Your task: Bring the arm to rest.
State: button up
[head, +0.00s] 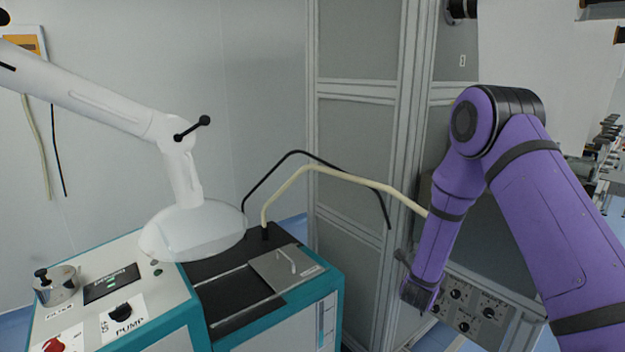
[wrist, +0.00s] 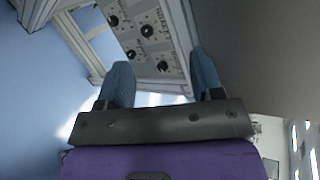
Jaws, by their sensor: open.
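My purple arm reaches in from the right in the head view, bent at the elbow, with its forearm hanging down. My gripper (wrist: 162,88) shows in the wrist view with its two blue-grey fingers apart and nothing between them. In the head view the wrist end hangs low in front of a control panel with black knobs (head: 472,308); the fingers are hard to make out there. The same panel (wrist: 140,32) lies beyond the fingers in the wrist view. I cannot tell the exact gap between gripper and panel.
A teal and white machine (head: 170,310) with a pump switch and a metal lid stands at the left. A white extraction arm with a clear hood (head: 195,230) hangs over it. A beige hose (head: 345,178) and a black cable arch towards my forearm. Grey cabinet panels (head: 358,130) stand behind.

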jog(key=a+r+n+y, duration=0.35)
jog(key=r+n, duration=0.25)
jog(key=r, duration=0.8)
jog(key=s+a+r+n+g+y, duration=0.1)
jog(key=s+a+r+n+y, duration=0.25)
jog(key=s+r+n, duration=0.85)
jog(key=s+d+r+n+g, duration=0.1)
jog(key=s+r+n, duration=0.2)
jog(key=s, duration=0.6)
jog(key=s+d+r+n+g, duration=0.1)
jog(key=s+r+n, duration=0.3)
jog(key=s, duration=0.6)
jog(key=s+d+r+n+g, duration=0.1)
jog(key=s+r+n+g, duration=0.1)
jog(key=s, duration=0.7)
jog(key=shift+s+d+r+n+g, duration=0.3)
jog(key=shift+s+r+n, duration=0.1)
jog(key=shift+r+n, duration=0.55)
